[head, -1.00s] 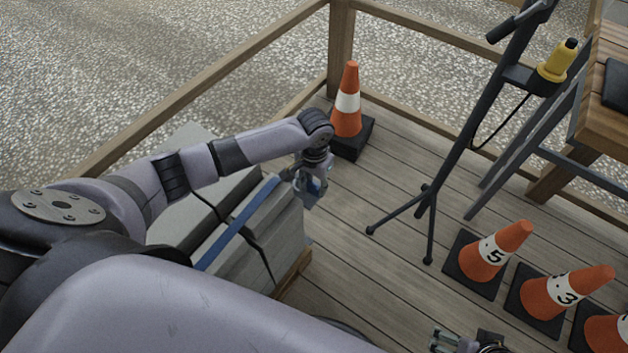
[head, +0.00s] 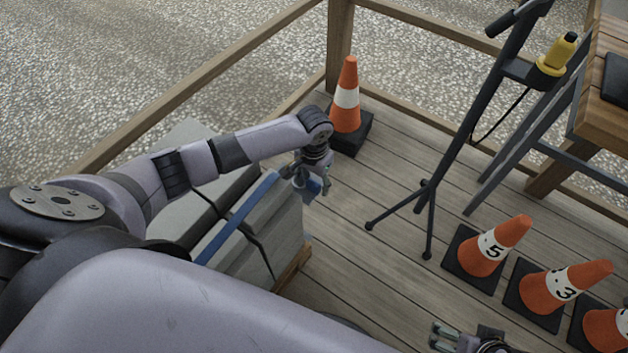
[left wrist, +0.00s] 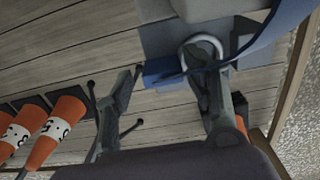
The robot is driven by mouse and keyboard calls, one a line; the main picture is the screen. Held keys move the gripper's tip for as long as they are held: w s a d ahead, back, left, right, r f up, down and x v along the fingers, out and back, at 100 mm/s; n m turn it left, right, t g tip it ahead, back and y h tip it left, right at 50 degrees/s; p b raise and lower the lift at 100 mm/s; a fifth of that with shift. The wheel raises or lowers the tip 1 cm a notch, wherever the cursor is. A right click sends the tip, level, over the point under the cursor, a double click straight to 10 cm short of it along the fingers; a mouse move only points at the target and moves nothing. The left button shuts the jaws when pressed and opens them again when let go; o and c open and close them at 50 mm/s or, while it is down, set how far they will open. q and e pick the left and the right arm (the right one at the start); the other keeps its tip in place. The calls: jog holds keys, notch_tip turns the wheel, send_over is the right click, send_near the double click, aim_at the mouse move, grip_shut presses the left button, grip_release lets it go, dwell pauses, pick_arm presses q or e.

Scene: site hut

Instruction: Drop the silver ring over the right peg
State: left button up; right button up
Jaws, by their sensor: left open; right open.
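A silver, curved ring-like piece (left wrist: 207,37) shows in the left wrist view, beside the tip of my left gripper's right-hand finger, which partly hides it. I cannot make it out in the head view. My left gripper (head: 317,192) hangs by the corner of the grey strapped stack. In the left wrist view its fingers (left wrist: 163,72) are apart, with a blue piece (left wrist: 162,71) seen between them. My right gripper (head: 442,338) is open and empty at the bottom of the head view. I cannot identify a right peg; numbered cones (head: 492,245) stand at the right.
The grey stack (head: 262,235) with a blue strap (head: 240,217) lies under my left arm. A striped cone (head: 347,97) stands by the corner post. A dark tripod stand (head: 452,150) and a wooden bench (head: 603,85) are at the right. Deck planks between are clear.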

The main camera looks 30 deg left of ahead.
pick_arm(q)
jog(key=shift+a, duration=0.2)
notch_tip(320, 180, up, 12)
jog(key=shift+d, duration=0.15)
jog(key=shift+s+d+f, duration=0.1)
dwell(0.6)
